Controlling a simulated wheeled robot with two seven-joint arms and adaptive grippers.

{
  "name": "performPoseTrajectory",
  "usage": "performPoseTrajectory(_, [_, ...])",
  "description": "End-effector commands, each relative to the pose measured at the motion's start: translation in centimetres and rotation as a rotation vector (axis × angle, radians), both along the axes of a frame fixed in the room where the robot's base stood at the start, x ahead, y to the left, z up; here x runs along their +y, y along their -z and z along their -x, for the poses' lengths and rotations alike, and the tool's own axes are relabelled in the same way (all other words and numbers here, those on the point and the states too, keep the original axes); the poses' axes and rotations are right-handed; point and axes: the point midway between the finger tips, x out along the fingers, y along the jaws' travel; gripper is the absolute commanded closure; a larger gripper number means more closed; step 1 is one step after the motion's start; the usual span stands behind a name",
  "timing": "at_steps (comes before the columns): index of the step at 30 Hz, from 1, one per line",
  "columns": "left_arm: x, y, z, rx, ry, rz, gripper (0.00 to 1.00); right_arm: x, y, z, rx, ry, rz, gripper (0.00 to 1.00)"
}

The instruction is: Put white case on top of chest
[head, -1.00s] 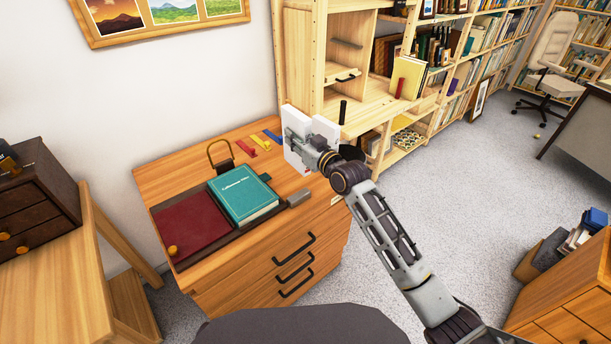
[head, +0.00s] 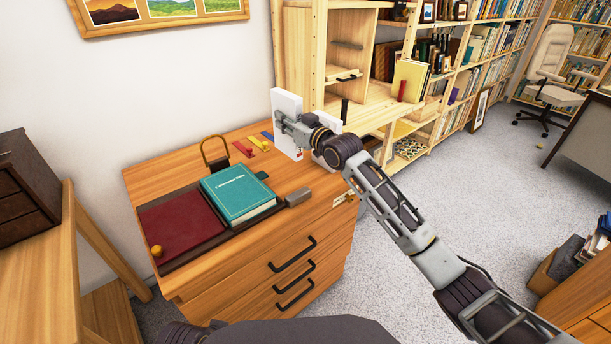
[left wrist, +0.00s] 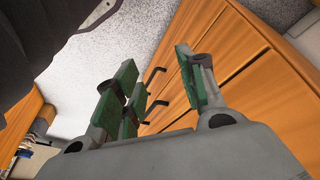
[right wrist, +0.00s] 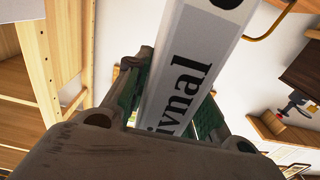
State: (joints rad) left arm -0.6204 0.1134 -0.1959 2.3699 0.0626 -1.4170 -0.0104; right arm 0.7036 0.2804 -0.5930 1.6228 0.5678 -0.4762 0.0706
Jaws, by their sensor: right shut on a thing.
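My right gripper (head: 288,122) is shut on a white case (head: 287,103), which stands upright over the far right end of the wooden chest of drawers (head: 240,262). I cannot tell whether the case touches the top. The right wrist view shows the case (right wrist: 185,62) between the fingers, with large dark lettering ending in "ivnal". My left gripper (left wrist: 160,92) is open and empty, with green pads, in front of the drawer fronts with black handles; the head view does not show it.
On the chest top lie a teal book (head: 238,193), a dark red pad (head: 180,225), a grey block (head: 298,196) and small coloured items. A dark small cabinet (head: 20,190) stands on a wooden stand at left. Wooden shelves (head: 345,60) rise behind. Grey carpet is free at right.

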Motion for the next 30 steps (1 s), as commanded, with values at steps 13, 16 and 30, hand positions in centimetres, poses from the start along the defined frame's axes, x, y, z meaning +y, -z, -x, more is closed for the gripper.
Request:
performPoseTrajectory(13, [0.0,-0.8,0.3,-0.005,0.002,0.003,0.6,0.0,-0.2,-0.4,-0.002,0.002,-0.001,1.0])
performPoseTrajectory(16, [0.0,-0.8,0.3,-0.005,0.002,0.003,0.6,0.0,-0.2,-0.4,-0.002,0.002,-0.001,1.0])
performPoseTrajectory(30, [-0.9,2.0,-0.2,-0.046,0.002,0.047,0.6,0.0,4.7,-0.3,0.0,0.001,-0.001,1.0])
